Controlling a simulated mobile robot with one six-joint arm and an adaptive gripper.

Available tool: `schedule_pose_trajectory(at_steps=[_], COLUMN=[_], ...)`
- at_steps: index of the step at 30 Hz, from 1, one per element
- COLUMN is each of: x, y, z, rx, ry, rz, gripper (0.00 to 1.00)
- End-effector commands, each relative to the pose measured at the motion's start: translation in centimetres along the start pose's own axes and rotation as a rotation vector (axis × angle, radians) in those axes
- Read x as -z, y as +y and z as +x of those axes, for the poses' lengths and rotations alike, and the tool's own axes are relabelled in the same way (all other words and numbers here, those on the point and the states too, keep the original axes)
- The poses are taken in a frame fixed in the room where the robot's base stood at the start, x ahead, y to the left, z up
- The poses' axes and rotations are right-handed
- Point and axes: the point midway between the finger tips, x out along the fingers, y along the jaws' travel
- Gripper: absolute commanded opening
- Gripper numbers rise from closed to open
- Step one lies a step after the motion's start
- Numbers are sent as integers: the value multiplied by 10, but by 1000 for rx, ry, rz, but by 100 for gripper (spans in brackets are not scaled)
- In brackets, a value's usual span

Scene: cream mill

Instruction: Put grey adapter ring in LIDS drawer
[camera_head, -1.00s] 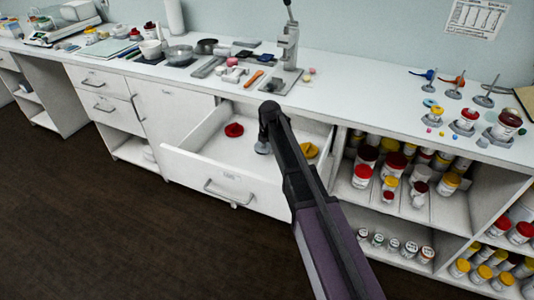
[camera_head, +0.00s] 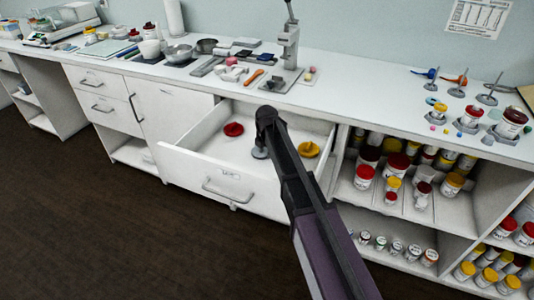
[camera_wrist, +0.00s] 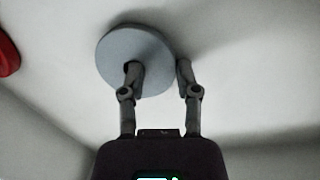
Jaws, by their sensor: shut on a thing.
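The grey adapter ring (camera_head: 260,154) is a flat disc inside the open drawer, below the end of my arm. In the wrist view the ring (camera_wrist: 112,62) is at my gripper (camera_wrist: 158,67), which is shut on its right part. One finger lies over the disc near its middle and the other is at its right edge. The drawer (camera_head: 205,178) is pulled out and carries a small label on its front, too small to read. In the head view my arm hides part of the drawer and most of the gripper. Whether the ring touches the drawer floor is unclear.
A red lid (camera_head: 233,129) lies left of the ring in the drawer, and a yellow lid (camera_head: 308,149) lies to the right. Open shelves with jars (camera_head: 396,162) stand right of the drawer. The counter above holds a press (camera_head: 289,47) and many small items.

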Motion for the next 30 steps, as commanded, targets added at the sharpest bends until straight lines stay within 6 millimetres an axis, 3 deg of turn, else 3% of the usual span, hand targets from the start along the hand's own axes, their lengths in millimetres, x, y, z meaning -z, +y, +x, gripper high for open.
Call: schedule_pose_trajectory(at_steps=[6, 7, 10, 11, 30], x=[0, 0, 0, 0, -1], y=[0, 0, 0, 0, 0], z=[3, 3, 2, 2, -5], rx=[0, 0, 0, 0, 0], ry=[0, 0, 0, 0, 0], rz=[0, 0, 0, 0, 1], gripper=[8, 45, 74, 77, 77])
